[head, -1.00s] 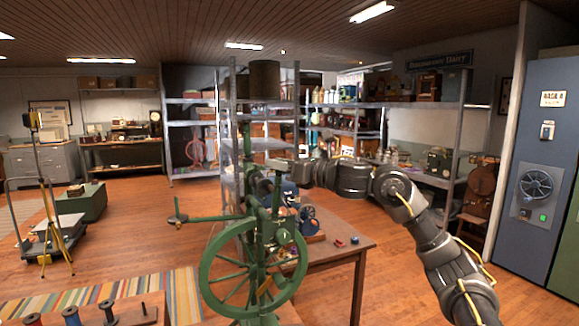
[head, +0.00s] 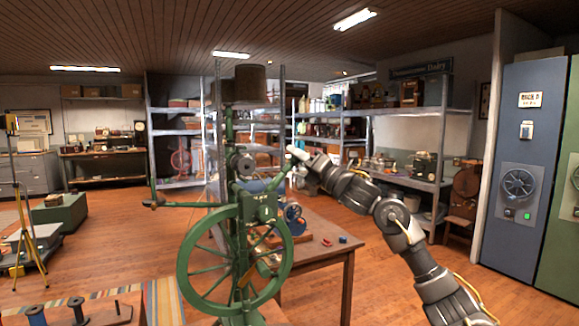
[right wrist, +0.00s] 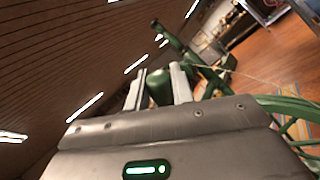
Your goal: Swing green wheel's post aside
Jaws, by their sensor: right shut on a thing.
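The green spinning wheel (head: 184,262) stands upright in the middle foreground of the head view, its large spoked wheel facing me. A green post (head: 229,150) rises above it, and a thin green rod (head: 190,204) reaches out to the left. My right arm comes in from the right toward the upper part of the wheel. In the right wrist view my right gripper (right wrist: 160,88) has its two pale fingers either side of a green rounded post (right wrist: 158,92) and is shut on it. In the head view the fingertips are not clear. My left gripper is out of view.
A brown table (head: 329,262) with small parts stands behind the wheel. A bench with spools (head: 77,309) is at the lower left. The wooden floor at right is clear.

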